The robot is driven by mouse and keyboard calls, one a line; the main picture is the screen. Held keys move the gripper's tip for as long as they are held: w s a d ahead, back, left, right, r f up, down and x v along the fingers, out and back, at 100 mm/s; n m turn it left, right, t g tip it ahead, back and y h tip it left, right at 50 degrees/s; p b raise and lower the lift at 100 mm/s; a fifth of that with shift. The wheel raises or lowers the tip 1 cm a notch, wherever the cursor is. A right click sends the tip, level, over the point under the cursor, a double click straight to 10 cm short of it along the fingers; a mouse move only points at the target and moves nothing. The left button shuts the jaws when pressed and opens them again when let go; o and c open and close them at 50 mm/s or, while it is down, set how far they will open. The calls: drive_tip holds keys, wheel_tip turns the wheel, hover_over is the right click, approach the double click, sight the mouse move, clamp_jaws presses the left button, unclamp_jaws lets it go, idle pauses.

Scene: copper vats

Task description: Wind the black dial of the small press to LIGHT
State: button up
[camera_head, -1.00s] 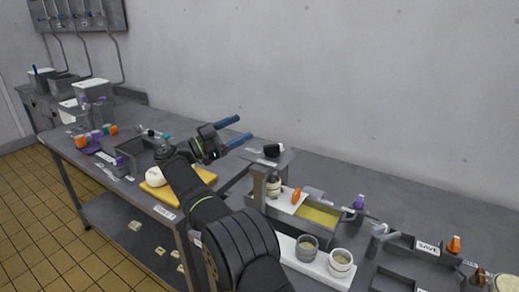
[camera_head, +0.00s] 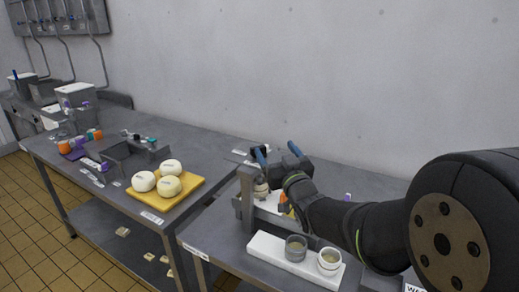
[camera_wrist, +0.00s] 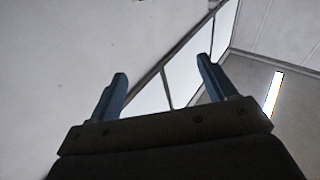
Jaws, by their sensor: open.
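The small press (camera_head: 245,196) is a grey upright frame on the right-hand table, with a cream-coloured piece (camera_head: 261,188) inside it. Its top is largely covered by my gripper (camera_head: 277,152), and I cannot make out the black dial or its LIGHT mark in the head view now.
A white board (camera_head: 265,244) with two small cups (camera_head: 329,262) lies in front of the press. A yellow board (camera_head: 191,186) with three white rounds (camera_head: 169,187) is on the left table. Grey bins stand at the far left.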

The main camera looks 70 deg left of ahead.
sight(261, 149)
drive_tip(key=d+f+h, duration=0.2)
drive_tip(key=d+f, duration=0.3)
drive_tip(key=a, duration=0.5)
drive_tip(key=s+a, duration=0.1)
drive_tip(key=a, duration=1.1)
drive_tip(key=shift+s+a, duration=0.1)
drive_tip(key=shift+s, duration=0.05)
drive_tip(key=c, duration=1)
